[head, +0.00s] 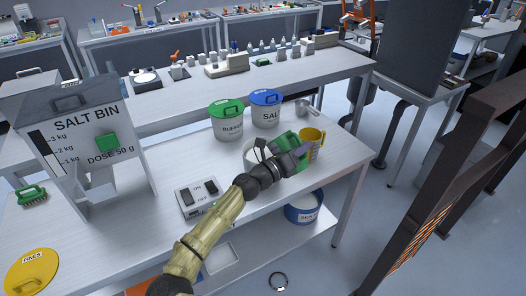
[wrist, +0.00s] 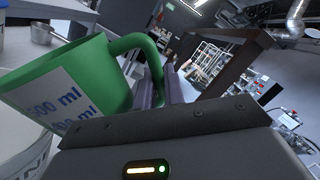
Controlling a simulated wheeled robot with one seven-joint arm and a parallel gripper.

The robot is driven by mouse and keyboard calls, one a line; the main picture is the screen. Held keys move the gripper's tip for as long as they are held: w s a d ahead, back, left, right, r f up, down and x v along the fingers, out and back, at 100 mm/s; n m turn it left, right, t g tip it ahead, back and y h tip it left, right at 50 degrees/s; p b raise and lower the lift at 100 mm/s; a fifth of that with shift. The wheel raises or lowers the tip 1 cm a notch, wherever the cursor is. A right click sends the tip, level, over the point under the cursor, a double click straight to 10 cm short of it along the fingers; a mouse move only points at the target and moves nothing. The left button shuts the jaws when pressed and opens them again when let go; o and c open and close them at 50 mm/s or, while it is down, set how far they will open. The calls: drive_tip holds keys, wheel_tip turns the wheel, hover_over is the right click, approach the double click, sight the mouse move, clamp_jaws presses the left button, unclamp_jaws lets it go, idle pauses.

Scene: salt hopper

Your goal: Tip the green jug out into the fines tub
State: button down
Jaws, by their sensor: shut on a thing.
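My gripper (head: 296,153) is shut on the handle of the green jug (head: 284,141), above the bench's right part. In the wrist view the jug (wrist: 75,85) has millilitre marks, and its rim slants down to the left; its contents are hidden. A white open tub (head: 250,155) stands just left of the jug, partly hidden by my arm. A white tub wall with partly cut-off lettering (wrist: 25,155) shows below the jug in the wrist view. A yellow lid marked FINES (head: 32,272) lies at the bench's left front.
A yellow jug (head: 312,143) stands close right of the green jug. A green-lidded tub (head: 227,120), a blue-lidded salt tub (head: 265,108) and a metal cup (head: 304,108) stand behind. The switch box (head: 197,196) and salt bin (head: 92,135) are left. A blue-rimmed tub (head: 304,208) is below.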

sight(306, 156)
drive_tip(key=f+m, duration=0.1)
drive_tip(key=f+m+b, duration=0.1)
drive_tip(key=s+d, duration=0.1)
drive_tip(key=shift+f+m+g, duration=0.4)
drive_tip(key=s+d+f+m+b, duration=0.1)
drive_tip(key=d+f+m+b, duration=0.1)
drive_tip(key=f, duration=0.3)
drive_tip(key=s+d+f+m+g+b, duration=0.1)
drive_tip(key=s+f+m+b, duration=0.1)
drive_tip(key=f+m, duration=0.3)
drive_tip(key=shift+d+b, duration=0.4)
drive_tip(key=shift+b, duration=0.1)
drive_tip(key=shift+s, duration=0.1)
